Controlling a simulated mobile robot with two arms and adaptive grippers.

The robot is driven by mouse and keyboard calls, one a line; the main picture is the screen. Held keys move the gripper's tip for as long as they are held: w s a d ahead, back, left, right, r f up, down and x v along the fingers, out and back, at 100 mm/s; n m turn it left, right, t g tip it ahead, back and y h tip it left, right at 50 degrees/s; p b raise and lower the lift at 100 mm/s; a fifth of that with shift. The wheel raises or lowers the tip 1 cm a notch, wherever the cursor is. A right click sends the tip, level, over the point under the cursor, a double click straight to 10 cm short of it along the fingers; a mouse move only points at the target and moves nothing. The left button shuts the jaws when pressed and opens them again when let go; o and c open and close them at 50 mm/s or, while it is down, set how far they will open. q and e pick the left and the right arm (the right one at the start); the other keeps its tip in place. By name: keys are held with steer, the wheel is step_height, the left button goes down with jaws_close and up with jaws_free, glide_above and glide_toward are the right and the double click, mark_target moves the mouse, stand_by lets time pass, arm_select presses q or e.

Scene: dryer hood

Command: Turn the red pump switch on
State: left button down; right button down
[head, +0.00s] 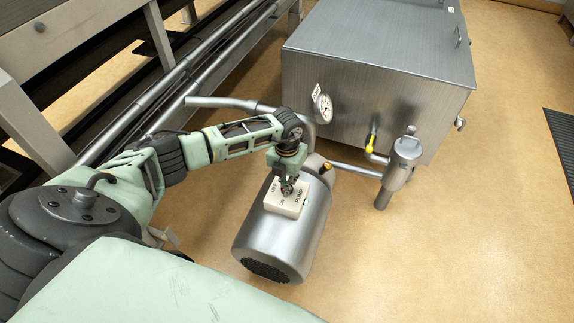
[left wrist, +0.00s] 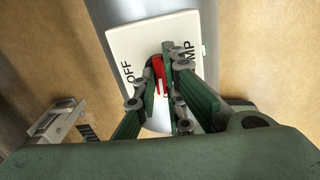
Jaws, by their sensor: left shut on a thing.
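The pump (head: 283,235) is a grey metal cylinder standing on the floor. On top of it sits a white switch box (head: 290,207) marked OFF, ON and PUMP; it also shows in the left wrist view (left wrist: 135,42). The red switch (left wrist: 157,72) is in the middle of the box. My left gripper (head: 289,187) reaches down onto the box. In the left wrist view its fingers (left wrist: 163,82) are shut on the red switch, one on each side. The fingers partly hide the switch and the labels. My right gripper is not in view.
A steel tank (head: 375,80) with a round gauge (head: 323,108) stands behind the pump. Pipes and a yellow-handled valve (head: 370,144) run at its front. Metal rails (head: 160,95) lie at the left.

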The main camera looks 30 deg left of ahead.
arm_select(q)
steer(key=shift+n, duration=0.5)
steer(key=shift+p, duration=0.3)
steer(key=c, duration=2.1)
jaws_free()
step_height(320, 180, up, 12)
steer(key=shift+r, duration=0.1)
